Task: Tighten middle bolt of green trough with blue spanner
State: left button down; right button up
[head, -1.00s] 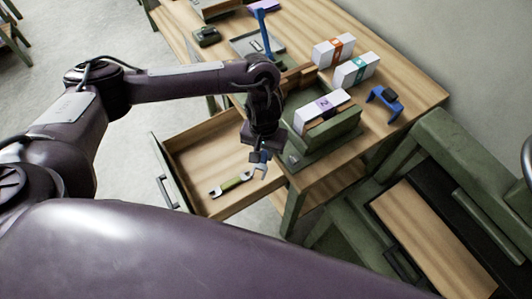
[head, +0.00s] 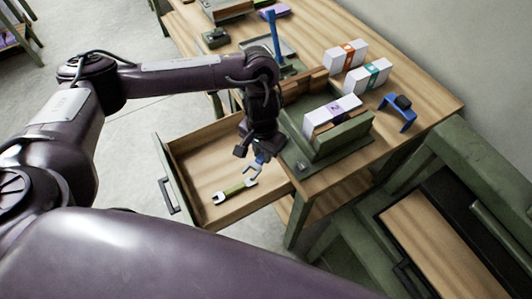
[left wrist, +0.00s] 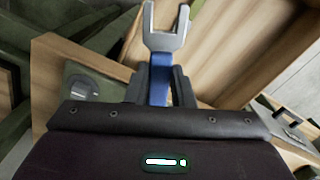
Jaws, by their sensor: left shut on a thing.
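My left gripper (head: 260,146) is shut on the blue spanner (head: 262,158) and holds it over the drawer's right back corner, beside the green trough (head: 340,137). In the left wrist view the blue handle (left wrist: 160,82) stands between the fingers and its grey open jaw points away from me. The trough stands on the table and holds a white block with a purple label (head: 332,112). A grey round fitting (left wrist: 82,88) on a green surface shows at the left of the wrist view; I cannot tell whether it is a bolt. My right gripper is not in view.
White blocks with orange (head: 346,55) and teal (head: 367,74) labels and a blue stand (head: 398,112) are on the table. A green bench (head: 440,190) is at the right.

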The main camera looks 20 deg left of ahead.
pick_arm(q)
jog(key=a+m, duration=0.1)
jog(key=m, duration=0.1)
jog(key=w+a+m, duration=0.1)
jog(key=m, duration=0.1)
jog(key=w+a+m, duration=0.1)
jog(key=a+m, duration=0.1)
jog(key=shift+w+r+p, duration=0.1)
jog(key=shift+w+p, duration=0.1)
jog(key=shift+p, duration=0.1)
jog(key=d+n+p, duration=0.1)
jog(key=p, duration=0.2)
jog(key=shift+s, duration=0.35)
dwell(0.6)
jog(key=shift+r, duration=0.1)
dwell(0.3)
